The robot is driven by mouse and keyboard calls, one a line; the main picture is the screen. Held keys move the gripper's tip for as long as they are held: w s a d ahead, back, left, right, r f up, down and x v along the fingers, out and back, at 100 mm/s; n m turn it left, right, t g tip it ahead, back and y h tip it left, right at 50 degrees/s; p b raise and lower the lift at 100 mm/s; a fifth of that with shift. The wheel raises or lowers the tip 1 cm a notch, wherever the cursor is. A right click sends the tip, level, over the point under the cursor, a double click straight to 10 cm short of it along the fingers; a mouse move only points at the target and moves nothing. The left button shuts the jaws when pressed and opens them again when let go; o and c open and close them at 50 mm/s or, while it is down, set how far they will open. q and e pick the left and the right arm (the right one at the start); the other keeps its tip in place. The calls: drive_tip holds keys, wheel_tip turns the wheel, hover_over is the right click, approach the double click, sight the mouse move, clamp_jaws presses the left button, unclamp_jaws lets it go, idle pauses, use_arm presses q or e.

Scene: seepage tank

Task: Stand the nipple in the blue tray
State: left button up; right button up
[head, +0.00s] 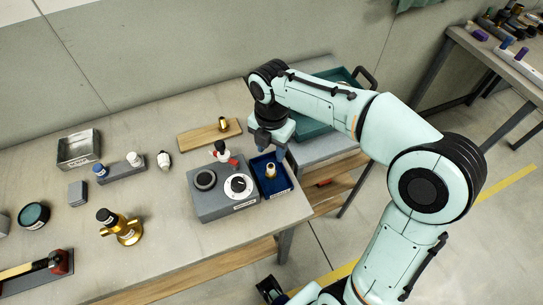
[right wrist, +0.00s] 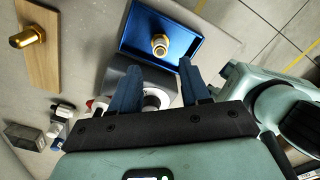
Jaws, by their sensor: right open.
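The nipple (head: 271,170), a small brass fitting with a pale band, stands upright in the blue tray (head: 284,186) at the table's right end. In the right wrist view the nipple (right wrist: 160,45) shows nearly end-on inside the blue tray (right wrist: 190,53), apart from the tray walls. My right gripper (head: 271,146) is by the far side of the tray. Its two blue fingers (right wrist: 159,68) are spread with nothing between them, and the nipple is clear of them. What seems to be my left gripper (head: 271,290) is at the bottom edge, its jaws unclear.
A grey box with a dial (head: 222,200) stands directly left of the tray. A wooden board (head: 196,137) with a brass fitting (head: 223,124) lies behind it. A brass valve (head: 122,229) and a metal bin (head: 78,149) are farther left. A green tray (head: 312,124) is behind my right arm.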

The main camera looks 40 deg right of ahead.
drive_tip(key=shift+r, duration=1.8)
